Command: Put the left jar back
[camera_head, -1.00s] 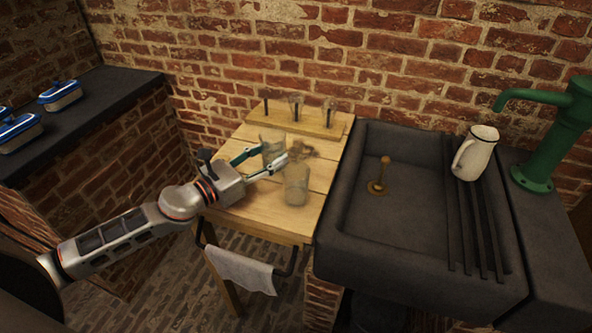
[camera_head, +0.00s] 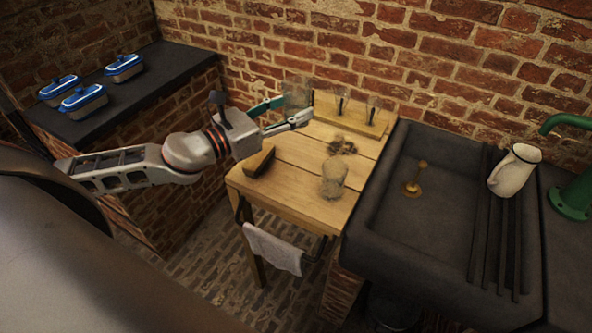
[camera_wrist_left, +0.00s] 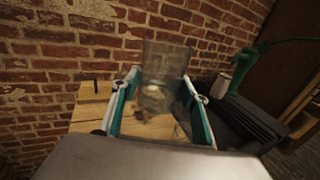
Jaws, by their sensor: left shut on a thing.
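My left gripper (camera_head: 291,117) is shut on a clear glass jar (camera_head: 296,92) and holds it raised near the left end of a wooden rack (camera_head: 357,122) at the back of the table. The jar also shows between the teal fingers (camera_wrist_left: 163,104) in the left wrist view (camera_wrist_left: 166,62). Two dark pegs of the rack show, and the rack's left end is partly hidden by the jar and gripper. A second glass jar (camera_head: 333,182) stands on the front part of the wooden table (camera_head: 300,195). My right gripper is not in view.
Dark debris (camera_head: 343,147) lies on the table behind the standing jar. A wooden block or brush (camera_head: 259,161) lies at the table's left edge. A dark stone sink (camera_head: 430,215) with a white jug (camera_head: 514,170) adjoins on the right. Blue-lidded boxes (camera_head: 82,99) sit on the left counter.

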